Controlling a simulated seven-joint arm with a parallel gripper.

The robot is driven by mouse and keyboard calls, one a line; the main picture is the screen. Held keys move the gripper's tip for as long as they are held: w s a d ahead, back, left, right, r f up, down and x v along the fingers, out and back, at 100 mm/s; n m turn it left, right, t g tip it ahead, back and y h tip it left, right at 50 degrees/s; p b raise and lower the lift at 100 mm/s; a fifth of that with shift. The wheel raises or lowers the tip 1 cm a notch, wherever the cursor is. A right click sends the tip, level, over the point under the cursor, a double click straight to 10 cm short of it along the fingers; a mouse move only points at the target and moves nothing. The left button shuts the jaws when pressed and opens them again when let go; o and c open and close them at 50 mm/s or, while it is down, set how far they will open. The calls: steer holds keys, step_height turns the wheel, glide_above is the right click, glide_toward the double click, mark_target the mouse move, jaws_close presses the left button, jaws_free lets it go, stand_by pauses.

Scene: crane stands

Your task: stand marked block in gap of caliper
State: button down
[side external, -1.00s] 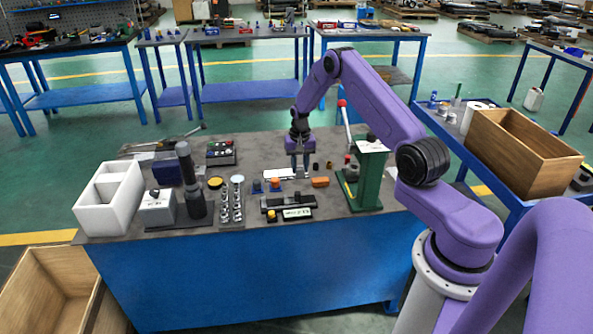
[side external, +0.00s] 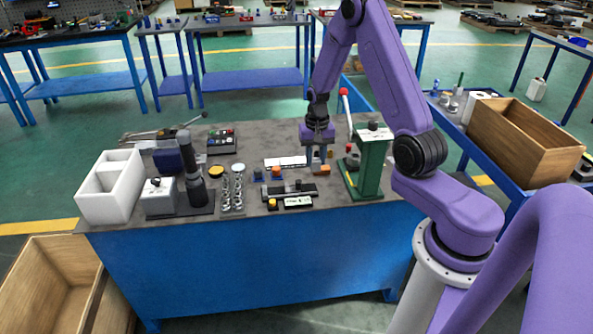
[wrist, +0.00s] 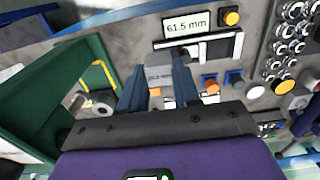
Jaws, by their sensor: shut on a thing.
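My gripper (side external: 317,166) is low over the right half of the grey bench. In the wrist view my gripper (wrist: 157,78) has its blue fingers shut on a small grey block (wrist: 158,74) with faint dark marking. The block's lower part is hidden. The dark caliper (side external: 288,190) lies near the bench's front edge, left of and in front of my gripper. In the wrist view the caliper (wrist: 222,47) lies ahead to the right, apart from the block. Its white display (wrist: 185,25) reads 61.5 mm.
The green press stand (side external: 369,165) with a red-tipped lever is close right of my gripper. An orange block (side external: 325,170) and a blue block with an orange top (side external: 276,173) are nearby. A white plate (side external: 285,162) lies behind the caliper.

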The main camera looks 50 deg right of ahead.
steer(key=s+a, duration=0.1)
steer(key=a, duration=0.6)
steer(key=w+f, duration=0.3)
steer(key=w, duration=0.1)
steer(key=w+d+f, duration=0.1)
steer(key=w+f, duration=0.2)
steer(key=w, duration=0.1)
steer(key=w+d+f, duration=0.1)
steer(key=w+f, duration=0.2)
steer(key=w, duration=0.2)
steer(key=shift+d, duration=0.2)
steer(key=shift+w+f, duration=0.1)
steer(key=shift+f, duration=1.4)
steer(key=shift+f, duration=0.15)
steer(key=c, duration=0.8)
jaws_free()
step_height(320, 180, up, 12)
